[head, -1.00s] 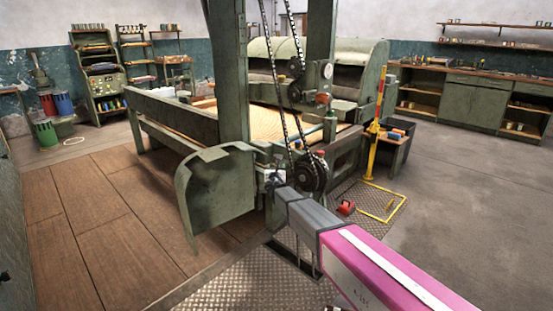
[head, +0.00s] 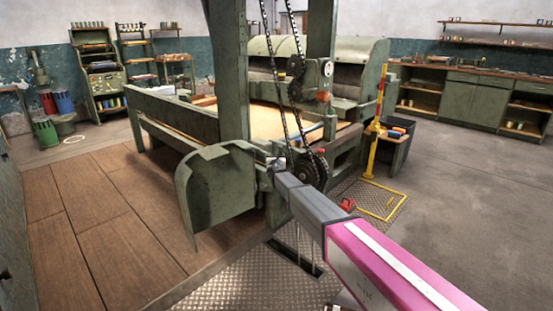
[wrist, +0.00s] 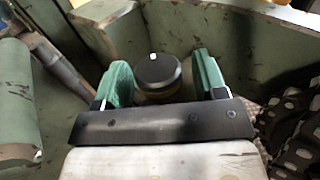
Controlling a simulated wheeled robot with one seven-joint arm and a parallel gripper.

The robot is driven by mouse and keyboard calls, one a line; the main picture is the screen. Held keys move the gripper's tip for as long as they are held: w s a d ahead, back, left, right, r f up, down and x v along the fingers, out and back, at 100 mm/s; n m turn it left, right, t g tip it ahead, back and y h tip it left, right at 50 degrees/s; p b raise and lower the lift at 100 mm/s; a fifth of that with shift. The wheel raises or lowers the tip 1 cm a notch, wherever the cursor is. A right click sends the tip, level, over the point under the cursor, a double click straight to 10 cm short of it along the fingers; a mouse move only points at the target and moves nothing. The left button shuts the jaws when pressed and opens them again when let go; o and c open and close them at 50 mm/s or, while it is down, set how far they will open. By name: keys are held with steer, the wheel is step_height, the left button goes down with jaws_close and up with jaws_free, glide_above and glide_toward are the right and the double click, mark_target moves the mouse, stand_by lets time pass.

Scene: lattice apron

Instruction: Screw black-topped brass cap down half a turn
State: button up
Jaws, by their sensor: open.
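The black-topped brass cap (wrist: 158,72) shows in the wrist view, with a round black top and a brass-coloured side below it. My gripper (wrist: 161,80) is open, with one green-padded finger on each side of the cap. A gap shows between the cap and each finger, wider on the right. What lies under the cap is mostly hidden. In the head view my gripper (head: 276,163) is small, at the machine's near corner beside the post, and the cap cannot be made out there.
A curved green guard (head: 215,190) stands left of my gripper. A chain and sprocket (head: 307,172) lie close on its right, also seen in the wrist view (wrist: 292,125). A green cylinder (wrist: 18,100) is at the wrist view's left. Open floor (head: 460,210) lies to the right.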

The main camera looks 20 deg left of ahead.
steer(key=c, duration=0.9)
steer(key=shift+h, duration=0.3)
steer(key=m+h, duration=0.4)
steer(key=h, duration=0.1)
steer(key=shift+a+t+h, duration=0.1)
steer(key=shift+t+h, duration=0.2)
steer(key=shift+t, duration=0.1)
steer(key=shift+m+h, duration=0.9)
steer(key=shift+h, duration=0.5)
steer(key=shift+m+g+h, duration=0.3)
steer(key=shift+h, duration=0.2)
steer(key=o, duration=0.9)
